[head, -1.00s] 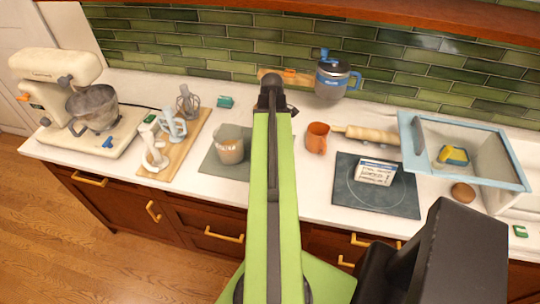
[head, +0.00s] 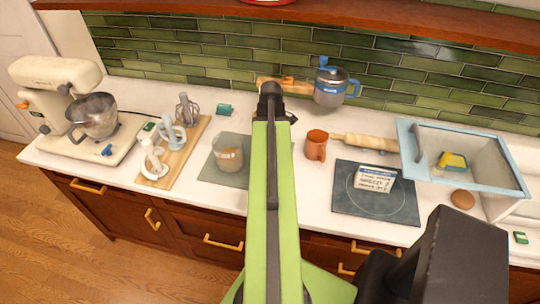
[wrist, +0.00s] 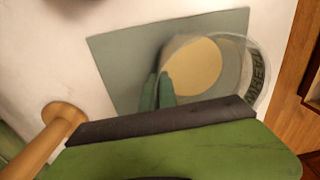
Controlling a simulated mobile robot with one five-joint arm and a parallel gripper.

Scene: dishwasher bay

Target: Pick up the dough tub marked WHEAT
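The dough tub (head: 228,157) is a clear round tub with beige dough, standing on a grey mat (head: 210,171) left of my arm in the head view. In the wrist view the tub (wrist: 197,68) is seen from above, with dark WHEAT lettering on its side at the right. My gripper (wrist: 158,88) shows there as two dark green fingers close together, shut with nothing visible between them. In the picture they overlap the tub's left edge; I cannot tell whether they touch it. In the head view my gripper is hidden by my arm.
Left of the tub are a board (head: 158,179) with beaters and a stand mixer (head: 60,80). To the right are an orange mug (head: 316,145), a rolling pin (head: 368,143), a dark plate with a label card (head: 375,179) and a blue-rimmed bin (head: 513,165). A blue-grey jug (head: 331,88) stands behind.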

